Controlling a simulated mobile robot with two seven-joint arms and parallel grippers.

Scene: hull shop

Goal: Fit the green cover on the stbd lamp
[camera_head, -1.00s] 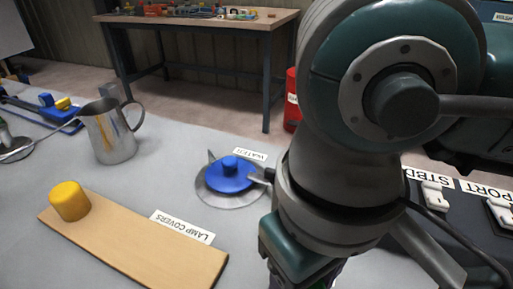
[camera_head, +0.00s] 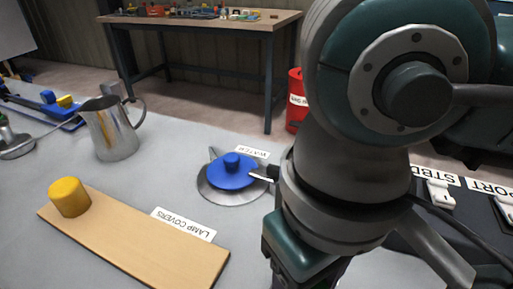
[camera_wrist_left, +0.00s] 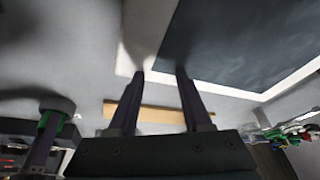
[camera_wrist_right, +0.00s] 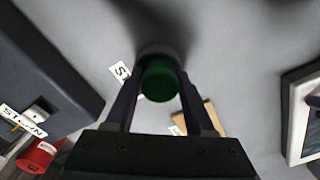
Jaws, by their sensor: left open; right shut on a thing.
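My right gripper (camera_wrist_right: 158,86) is shut on the green cover (camera_wrist_right: 160,83), seen end-on between its fingers in the right wrist view. A grey round base (camera_wrist_right: 160,49) shows just beyond the cover; I cannot tell whether they touch. A label starting "ST" (camera_wrist_right: 120,72) lies beside it, partly hidden by a finger. The left wrist view also shows a bit of the green cover (camera_wrist_left: 61,127) by the grey disc (camera_wrist_left: 56,103). My left gripper (camera_wrist_left: 159,73) is open and empty. In the head view, my arm hides the cover and both grippers.
A yellow cover (camera_head: 69,197) stands on the wooden "LAMP COVERS" board (camera_head: 140,240). A metal jug (camera_head: 112,130) and a blue-topped round item (camera_head: 232,171) stand behind it. Dark panels with white switches (camera_head: 439,195) are at the right. Grey table lies clear between board and jug.

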